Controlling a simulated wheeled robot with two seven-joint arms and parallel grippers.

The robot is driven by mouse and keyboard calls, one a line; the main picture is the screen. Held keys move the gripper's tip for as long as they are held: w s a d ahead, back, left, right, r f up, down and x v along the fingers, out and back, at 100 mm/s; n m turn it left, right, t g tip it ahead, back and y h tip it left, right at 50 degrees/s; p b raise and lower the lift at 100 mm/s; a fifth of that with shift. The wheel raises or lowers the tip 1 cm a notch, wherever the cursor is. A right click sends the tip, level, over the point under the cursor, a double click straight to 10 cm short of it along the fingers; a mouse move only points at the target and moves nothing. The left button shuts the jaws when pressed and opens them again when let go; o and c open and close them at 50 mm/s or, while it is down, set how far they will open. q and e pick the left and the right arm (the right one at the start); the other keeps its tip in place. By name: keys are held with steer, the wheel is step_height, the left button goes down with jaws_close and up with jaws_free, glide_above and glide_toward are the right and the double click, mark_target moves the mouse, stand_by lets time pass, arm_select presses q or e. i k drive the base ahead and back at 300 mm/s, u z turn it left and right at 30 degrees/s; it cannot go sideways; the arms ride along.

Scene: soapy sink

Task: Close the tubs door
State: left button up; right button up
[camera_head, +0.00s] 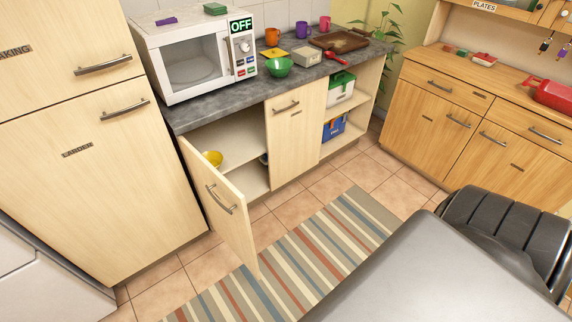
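A pale wood cabinet door (222,210) stands swung out from the low cabinet under the counter, with its hinge side at the left by the larder. A curved metal handle (220,200) is on its outer face. No label is readable on it, so I cannot confirm it is the tubs door. Behind it the cabinet (247,136) is open, with a yellow bowl (213,158) on the shelf and a dark blue item partly hidden at the right. The door beside it (297,125) is shut; its label is too small to read. Neither gripper is in view.
A striped rug (300,255) lies on the tiles before the cabinet. A tall larder cupboard (85,190) stands at the left. The counter holds a microwave (190,60), a green bowl (279,67) and mugs. Right of the shut door, open shelves hold boxes (336,124).

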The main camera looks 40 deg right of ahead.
mark_target(220, 219)
steer(key=z, duration=0.5)
steer(key=i, duration=1)
steer(key=z, duration=0.55)
